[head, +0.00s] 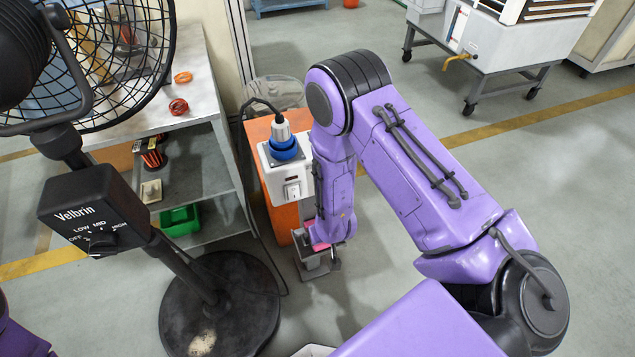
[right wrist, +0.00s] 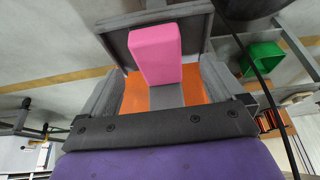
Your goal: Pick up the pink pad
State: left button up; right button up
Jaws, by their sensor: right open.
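The pink pad (right wrist: 155,54) is a block in the upper middle of the right wrist view, against a dark grey plate or holder (right wrist: 119,45). My right gripper (right wrist: 160,82) is open, with one grey finger on each side of the pad's near end. I cannot tell whether either finger touches it. In the head view, only a sliver of pink (head: 319,247) shows at the end of my purple right arm, beside the orange cabinet. The arm hides most of it. My left gripper is not in view.
The orange cabinet (head: 281,205) carries a white box with a blue socket (head: 283,148) close to my right forearm. A black fan (head: 95,212) stands at the left before a grey shelf unit (head: 205,165) with a green bin (head: 180,220).

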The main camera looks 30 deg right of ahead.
jog(key=x, duration=0.5)
jog(key=shift+w+d+f+b, duration=0.2)
jog(key=shift+w+f+b, duration=0.1)
jog(key=shift+b, duration=0.1)
jog(key=shift+s+r, duration=0.1)
jog(key=c, duration=1.1)
jog(key=shift+r, duration=0.1)
jog(key=shift+r, duration=0.3)
notch_tip(320, 180, up, 3)
jog(key=shift+a+p, duration=0.1)
jog(key=shift+p, duration=0.35)
jog(key=s+r, duration=0.1)
jog(key=s+a+r, duration=0.1)
jog(key=r, duration=0.1)
jog(key=s+r+p, duration=0.1)
jog(key=shift+s+a+r, duration=0.1)
jog(key=shift+a+r, duration=0.05)
jog(key=shift+a, duration=0.25)
jog(key=s+a+r, duration=0.1)
jog(key=s, duration=0.2)
jog(key=s+a+r, duration=0.2)
jog(key=s, duration=0.1)
jog(key=s+a+r+p, duration=0.1)
jog(key=s+a+r, duration=0.1)
jog(key=shift+s+a, duration=0.2)
jog(key=shift+s, duration=0.2)
